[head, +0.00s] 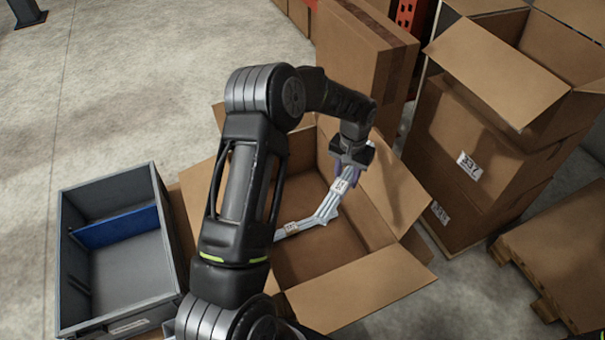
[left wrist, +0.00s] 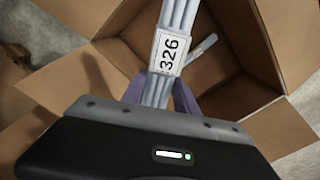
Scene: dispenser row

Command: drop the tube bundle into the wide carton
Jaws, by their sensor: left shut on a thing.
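The tube bundle is a set of pale grey-white tubes (head: 322,213) with white labels. One label reads 326 in the left wrist view, where the bundle (left wrist: 180,18) runs up from my fingers. My left gripper (head: 350,172) has purple fingertips and is shut on the bundle, over the open wide carton (head: 330,298). The bundle looks bent and hangs down and to the left within the carton's opening. I cannot tell whether its lower end touches the carton floor. In the left wrist view the carton's flap (left wrist: 287,45) and inside show around the bundle. My right gripper is not in view.
A grey crate (head: 68,270) with a blue divider stands left of the carton. Stacked cartons (head: 455,160) with an open top one stand at the right. A tall closed carton (head: 358,50) stands behind. Bare floor is at upper left.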

